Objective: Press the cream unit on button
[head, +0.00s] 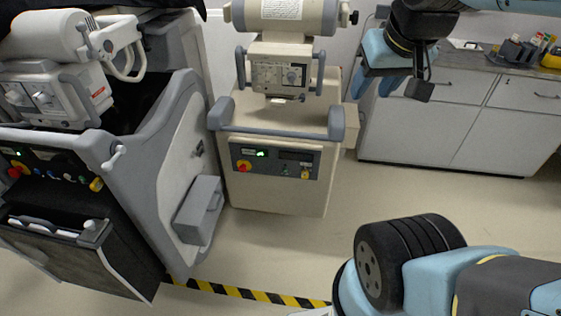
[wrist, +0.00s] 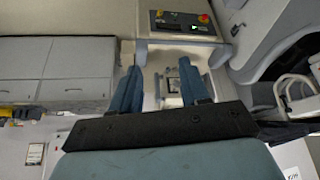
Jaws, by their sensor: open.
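The cream unit (head: 275,195) stands at the centre back of the head view. Its dark control panel (head: 275,161) carries a red knob on yellow at the left, a green-lit display, a small green button (head: 285,170) and a yellowish knob at the right. Which control is the on button I cannot tell. My gripper (head: 374,88) is open and empty, in the air right of the unit and apart from it. In the wrist view the gripper (wrist: 160,80) has its two blue fingers spread, with the panel (wrist: 185,22) beyond them, its labels too small to read.
A dark-and-grey cart (head: 150,160) with a white arm unit stands at the left, a grey box on its side. White cabinets (head: 465,110) with items on top line the right back. A yellow-black floor strip (head: 250,294) lies in front. Open floor surrounds the unit's front.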

